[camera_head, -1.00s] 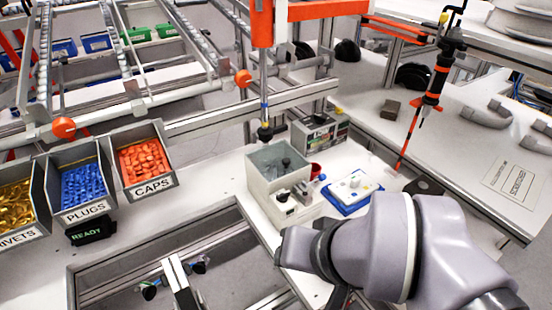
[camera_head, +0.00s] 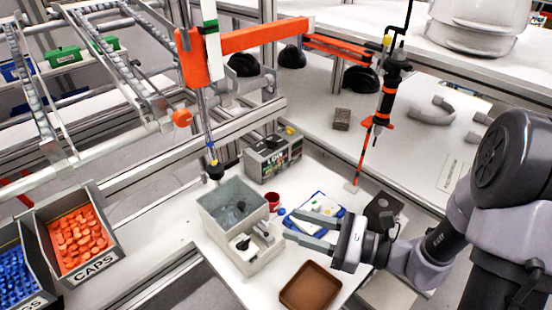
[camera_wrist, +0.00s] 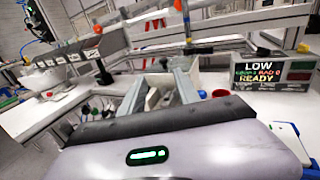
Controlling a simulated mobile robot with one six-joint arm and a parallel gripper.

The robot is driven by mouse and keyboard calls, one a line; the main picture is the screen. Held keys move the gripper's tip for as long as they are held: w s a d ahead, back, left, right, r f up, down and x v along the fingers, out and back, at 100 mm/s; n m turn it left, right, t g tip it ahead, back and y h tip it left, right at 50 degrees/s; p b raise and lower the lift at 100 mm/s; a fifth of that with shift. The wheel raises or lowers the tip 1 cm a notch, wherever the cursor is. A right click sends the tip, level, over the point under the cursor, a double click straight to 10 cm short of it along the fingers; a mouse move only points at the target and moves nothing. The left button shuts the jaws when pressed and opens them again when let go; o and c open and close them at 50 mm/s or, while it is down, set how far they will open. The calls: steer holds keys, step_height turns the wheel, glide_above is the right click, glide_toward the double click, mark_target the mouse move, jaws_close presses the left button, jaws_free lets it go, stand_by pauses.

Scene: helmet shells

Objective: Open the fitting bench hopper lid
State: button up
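The fitting bench hopper is a pale grey box (camera_head: 208,226) left of centre in the head view. Its square top looks translucent or open, with dark shapes showing inside; I cannot tell the lid's exact position. A black knob and a small grey fitting sit on its front part. My gripper (camera_head: 289,224) is to the right of the hopper.
A blue-edged white tray (camera_head: 320,205) lies by my fingers. A red cup (camera_head: 272,200) stands beside the hopper. A brown tray (camera_head: 310,286) lies in front. A display box (camera_head: 274,157) stands behind. A hanging tool (camera_head: 210,150) is close above the hopper.

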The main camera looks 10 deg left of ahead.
mark_target(231, 206)
steer(key=shift+m, duration=0.3)
steer(key=x, duration=0.5)
steer(key=b+x, duration=0.1)
steer(key=x, duration=1.1)
steer(key=shift+w+a, duration=0.1)
steer(key=shift+w, duration=0.3)
jaws_close()
